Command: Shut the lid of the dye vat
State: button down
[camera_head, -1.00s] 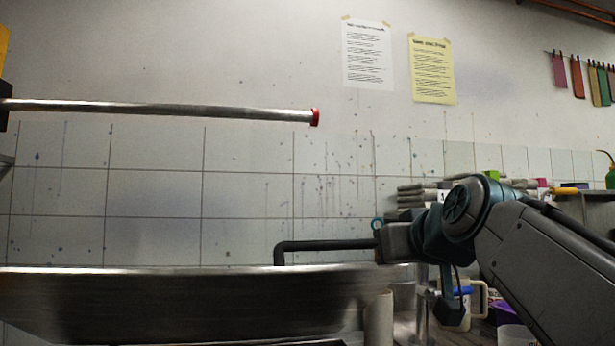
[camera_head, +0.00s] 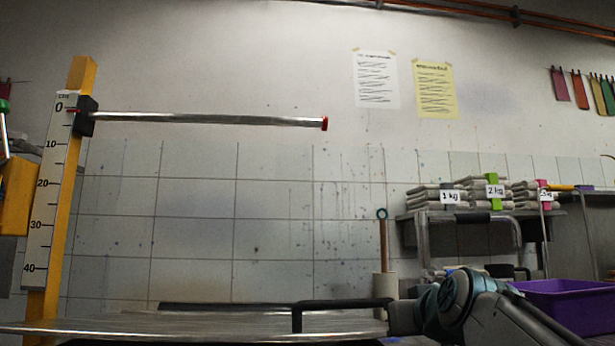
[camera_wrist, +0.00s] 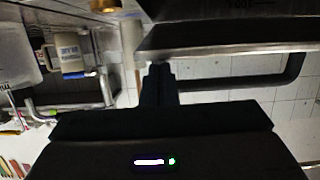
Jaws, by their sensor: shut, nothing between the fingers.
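The dye vat's lid (camera_head: 190,328) is a broad metal sheet along the bottom of the head view, seen almost edge-on and close to level. Its black bar handle (camera_head: 345,303) stands at its right end. A lid edge also shows in the wrist view (camera_wrist: 225,42), with the dark handle (camera_wrist: 245,82) beside it. My gripper (camera_wrist: 157,68) is shut and empty, its fingertips close to that edge and handle; I cannot tell whether they touch. The vat body is mostly hidden, so I cannot tell whether the lid rests on its rim.
A horizontal metal rod (camera_head: 210,119) with a red tip reaches out from a scaled post (camera_head: 62,190) above the lid. A purple bin (camera_head: 565,305) stands at the right, below a shelf with weighed bundles (camera_head: 440,196). A mug (camera_wrist: 72,52) shows in the wrist view.

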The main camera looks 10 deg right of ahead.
jog(key=shift+s+a+f+b, duration=0.1)
jog(key=shift+f+b, duration=0.2)
jog(key=shift+f, duration=0.45)
jog(key=shift+s+a+f+b, duration=0.1)
jog(key=shift+f+b, duration=0.15)
jog(key=shift+f, duration=0.5)
jog(key=shift+w, duration=0.1)
